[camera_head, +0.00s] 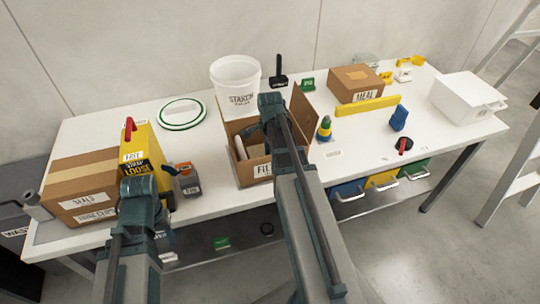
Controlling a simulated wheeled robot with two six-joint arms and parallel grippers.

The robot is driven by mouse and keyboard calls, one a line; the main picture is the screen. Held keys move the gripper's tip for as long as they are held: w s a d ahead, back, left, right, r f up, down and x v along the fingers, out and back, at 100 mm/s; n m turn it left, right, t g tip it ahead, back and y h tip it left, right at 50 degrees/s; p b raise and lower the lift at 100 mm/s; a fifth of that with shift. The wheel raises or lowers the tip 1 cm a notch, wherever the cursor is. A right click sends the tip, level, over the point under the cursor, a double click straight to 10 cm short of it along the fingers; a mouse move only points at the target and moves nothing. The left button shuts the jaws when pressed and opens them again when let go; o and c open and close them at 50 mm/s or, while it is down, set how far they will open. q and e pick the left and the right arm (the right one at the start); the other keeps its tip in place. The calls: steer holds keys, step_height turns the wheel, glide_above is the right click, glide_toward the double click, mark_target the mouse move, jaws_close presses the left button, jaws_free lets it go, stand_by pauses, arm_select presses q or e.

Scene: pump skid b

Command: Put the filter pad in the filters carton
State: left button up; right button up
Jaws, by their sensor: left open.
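The filters carton (263,170) is an open brown box at the middle of the table, its label partly covered by my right arm. A pale rolled or cylindrical item (240,148) shows inside it; I cannot tell whether it is the filter pad. No other thing can be clearly made out as the filter pad. My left gripper (139,188) is open, in front of the yellow container marked LOOSE, at the table's front left. My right gripper (268,104) is over the carton's back part, with its fingers hidden or too small to read.
A taped brown box (82,182) and the yellow container (143,150) stand at left. A grey-orange item (187,180) stands beside them. A white bucket (236,82) stands behind the carton. A yellow bar (367,106) and white box (466,98) are at right.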

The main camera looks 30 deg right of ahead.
arm_select(q)
step_height(320, 180, up, 13)
steer(key=p, duration=1.2)
steer(key=shift+p, duration=0.4)
arm_select(e)
step_height(320, 180, up, 13)
steer(key=shift+r, duration=0.15)
arm_select(q)
steer(key=shift+s, duration=0.1)
arm_select(e)
steer(key=shift+s, duration=0.15)
